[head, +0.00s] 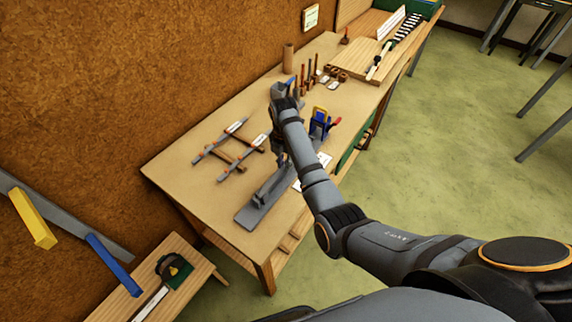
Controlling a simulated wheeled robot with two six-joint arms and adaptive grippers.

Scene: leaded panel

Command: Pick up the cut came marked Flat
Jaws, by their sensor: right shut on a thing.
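Two grey strips, which look like cut cames, lie across a small brown wooden rack on the bench. One is the farther strip (209,149) and the other is the nearer strip (231,169). Each carries a white label too small to read, so I cannot tell which is marked Flat. My right gripper (280,160) points down just right of the nearer strip's label end. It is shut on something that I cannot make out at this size. My left gripper is not in view.
A long grey metal tool (258,203) lies below my right gripper, beside a white sheet (319,162). A blue and yellow tool (319,118) stands to the right. Several upright tools and a wooden board (360,62) are farther back. The bench's left end (168,170) is clear.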

